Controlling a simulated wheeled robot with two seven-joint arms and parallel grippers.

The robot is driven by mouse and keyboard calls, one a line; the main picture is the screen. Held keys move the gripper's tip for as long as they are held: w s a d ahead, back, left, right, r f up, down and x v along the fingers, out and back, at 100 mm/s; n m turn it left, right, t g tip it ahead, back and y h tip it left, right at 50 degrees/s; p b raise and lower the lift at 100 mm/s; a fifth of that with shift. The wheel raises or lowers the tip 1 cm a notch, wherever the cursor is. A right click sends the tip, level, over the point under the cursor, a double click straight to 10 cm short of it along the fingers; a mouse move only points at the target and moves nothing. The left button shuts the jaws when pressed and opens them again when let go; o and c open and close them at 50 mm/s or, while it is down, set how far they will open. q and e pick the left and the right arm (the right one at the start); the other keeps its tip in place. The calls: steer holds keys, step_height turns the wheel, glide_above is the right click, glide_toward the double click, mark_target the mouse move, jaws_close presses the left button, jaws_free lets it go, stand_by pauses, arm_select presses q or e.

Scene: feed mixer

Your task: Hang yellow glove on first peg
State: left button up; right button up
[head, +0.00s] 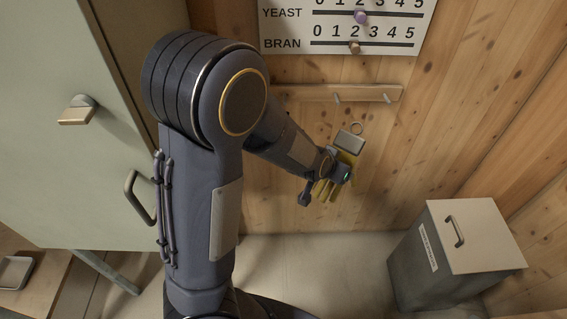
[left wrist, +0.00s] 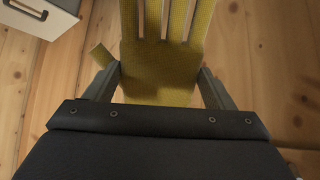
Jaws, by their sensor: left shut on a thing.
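The yellow glove (head: 325,189) hangs in front of the wood wall, fingers down, with a pale grey patch and a ring (head: 357,128) at its top. My left gripper (head: 343,172) is shut on it. In the left wrist view the glove (left wrist: 160,70) lies between the two fingers of my left gripper (left wrist: 158,85). The peg rail (head: 300,92) is on the wall above the glove. Two pegs show, one near the rail's middle (head: 337,98) and one near its right end (head: 386,97). The rail's left end is hidden by my arm. The ring is below the rail and apart from it. My right gripper is not in view.
A grey lidded bin (head: 420,265) stands on the floor at the right. A board with YEAST and BRAN sliders (head: 390,32) hangs above the rail. A pale green cabinet (head: 60,170) with handles fills the left. The wall right of the glove is clear.

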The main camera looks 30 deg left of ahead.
arm_select(q)
steer(key=b, duration=0.1)
steer(key=a+t+b, duration=0.1)
steer(key=t+b, duration=0.1)
steer(key=shift+w+a+f, duration=0.3)
steer(key=shift+a+f, duration=0.05)
steer(key=s+a+n+t+y+b, duration=0.5)
steer(key=a+t+y+b, duration=0.15)
steer(key=a+b, duration=0.5)
steer(key=a+f+b+x, duration=0.1)
steer(key=x, duration=0.9)
steer(key=shift+a+f, duration=0.2)
steer(key=shift+a, duration=0.25)
steer(key=shift+s+h+b, duration=0.1)
steer(key=shift+h+b, duration=0.15)
steer(key=shift+b, duration=0.05)
